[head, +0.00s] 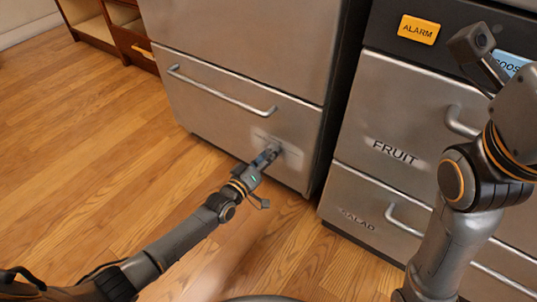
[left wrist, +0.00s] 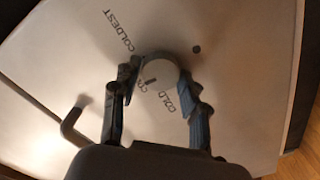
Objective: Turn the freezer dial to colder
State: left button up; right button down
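The freezer dial (left wrist: 160,72) is a round grey knob on a pale metal front, seen in the left wrist view. A short dark mark on it points to the lower left, near a partly hidden label starting "CO". "COLDEST" (left wrist: 118,32) is printed to its upper left and "COLD" (left wrist: 167,102) just below it. My left gripper (left wrist: 159,75) has a finger on each side of the dial, seemingly touching it. In the head view my left gripper (head: 270,154) is at the lower drawer front and hides the dial. My right arm shows at the right, its fingers out of view.
The freezer's lower drawer (head: 205,110) has a long bar handle (head: 220,92) left of my left gripper. To the right stand the FRUIT drawer (head: 390,120) and SALAD drawer (head: 365,200), below an orange ALARM button (head: 418,29). The wooden floor (head: 90,150) is clear at the left.

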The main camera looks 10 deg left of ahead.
pick_arm(q)
jog(key=shift+o, duration=0.8)
jog(key=v, duration=1.2)
